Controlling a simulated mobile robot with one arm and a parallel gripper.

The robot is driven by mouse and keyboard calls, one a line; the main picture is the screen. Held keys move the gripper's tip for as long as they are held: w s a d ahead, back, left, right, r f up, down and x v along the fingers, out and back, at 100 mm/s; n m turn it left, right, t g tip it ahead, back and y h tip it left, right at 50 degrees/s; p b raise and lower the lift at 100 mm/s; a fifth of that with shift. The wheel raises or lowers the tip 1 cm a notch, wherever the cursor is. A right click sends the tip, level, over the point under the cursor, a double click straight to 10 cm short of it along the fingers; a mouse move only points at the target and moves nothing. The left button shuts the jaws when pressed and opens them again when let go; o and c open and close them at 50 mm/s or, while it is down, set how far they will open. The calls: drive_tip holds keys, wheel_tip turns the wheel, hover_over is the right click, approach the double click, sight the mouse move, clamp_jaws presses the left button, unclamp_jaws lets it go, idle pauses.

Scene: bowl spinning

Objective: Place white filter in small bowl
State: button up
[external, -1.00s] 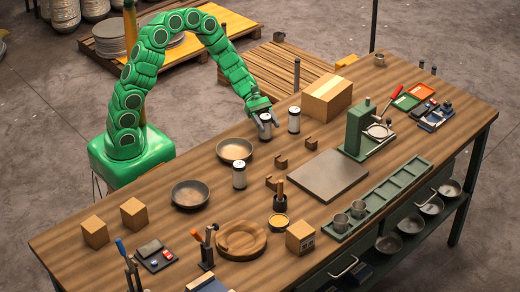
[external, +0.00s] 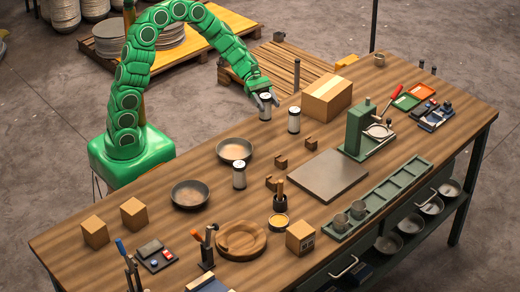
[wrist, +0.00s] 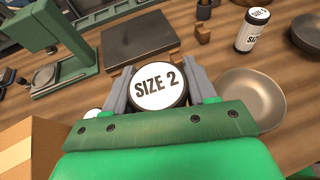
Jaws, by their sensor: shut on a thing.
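My gripper (external: 264,97) is shut on a white filter (external: 265,112) with dark end rims, held upright above the table. In the wrist view its white top (wrist: 158,85) reads "SIZE 2" between my gripper's two fingers (wrist: 160,92). A second white filter (external: 293,120) stands just right of it, and a third (external: 239,177) stands nearer the front left. A grey bowl with a tan inside (external: 234,150) lies left of the held filter; it also shows in the wrist view (wrist: 252,98). A darker bowl (external: 190,194) lies further left. Both bowls look empty.
A cardboard box (external: 326,98) stands right of my gripper. Small brown blocks (external: 281,161), a flat grey plate (external: 328,175) and a green press (external: 358,130) stand further right and in front. The table between the held filter and the tan bowl is clear.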

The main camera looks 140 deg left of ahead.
drive_tip(key=w+d+r+m+g+h, duration=0.1)
drive_tip(key=d+r+m+g+h, duration=0.15)
drive_tip(key=d, duration=0.95)
drive_tip(key=w+d+r+m+g+h, duration=0.15)
drive_tip(key=d+m+h, duration=0.25)
drive_tip(key=d, duration=0.9)
drive_tip(key=s+d+m+g+h, duration=0.25)
drive_tip(key=s+d, duration=0.25)
drive_tip(key=d, duration=0.5)
drive_tip(key=s+d+m+g+h, duration=0.1)
drive_tip(key=s+d+m+g, duration=0.3)
drive_tip(key=d, duration=0.6)
drive_tip(key=shift+w+f, duration=3.15)
drive_tip(key=shift+w, duration=0.2)
drive_tip(key=shift+w+f, duration=3.1)
drive_tip(key=shift+w, duration=0.25)
drive_tip(key=shift+f, duration=0.1)
drive_tip(key=o, duration=1.1)
